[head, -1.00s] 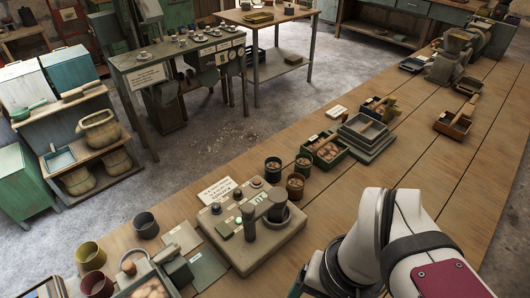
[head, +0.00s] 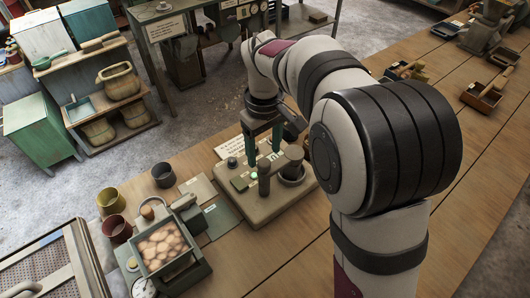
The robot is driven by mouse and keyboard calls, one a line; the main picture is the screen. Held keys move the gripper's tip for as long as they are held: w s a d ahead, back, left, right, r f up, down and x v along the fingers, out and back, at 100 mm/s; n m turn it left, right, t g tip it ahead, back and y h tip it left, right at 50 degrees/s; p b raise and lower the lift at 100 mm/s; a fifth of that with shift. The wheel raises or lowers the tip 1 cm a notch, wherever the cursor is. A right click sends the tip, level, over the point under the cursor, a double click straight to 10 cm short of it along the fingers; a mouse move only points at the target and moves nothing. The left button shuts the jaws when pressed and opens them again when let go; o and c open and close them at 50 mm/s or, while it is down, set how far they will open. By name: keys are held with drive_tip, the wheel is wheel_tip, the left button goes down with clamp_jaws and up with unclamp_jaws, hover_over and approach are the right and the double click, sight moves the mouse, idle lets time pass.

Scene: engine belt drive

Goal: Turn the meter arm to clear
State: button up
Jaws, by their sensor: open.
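The meter (head: 253,211) is a beige box with rounded edges on the wooden bench. On its top a dark bar (head: 243,182), which looks like the meter arm, runs slantwise, with an upright dark post (head: 264,180) beside it and a dark cylinder (head: 292,162) at the right. A small green light (head: 254,176) shows near the post. My gripper (head: 263,157) points down over the back of the meter, its two green fingers apart and nothing seen between them. I cannot tell whether a fingertip touches the bar.
A tray of round brown pieces (head: 163,246), a dark cup (head: 163,175), a yellow cup (head: 111,201) and a red cup (head: 117,229) stand left of the meter. A flat green plate (head: 221,217) lies beside it.

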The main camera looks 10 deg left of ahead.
sight(264, 162)
drive_tip(key=shift+f, duration=1.75)
clamp_jaws()
drive_tip(key=shift+r, duration=0.1)
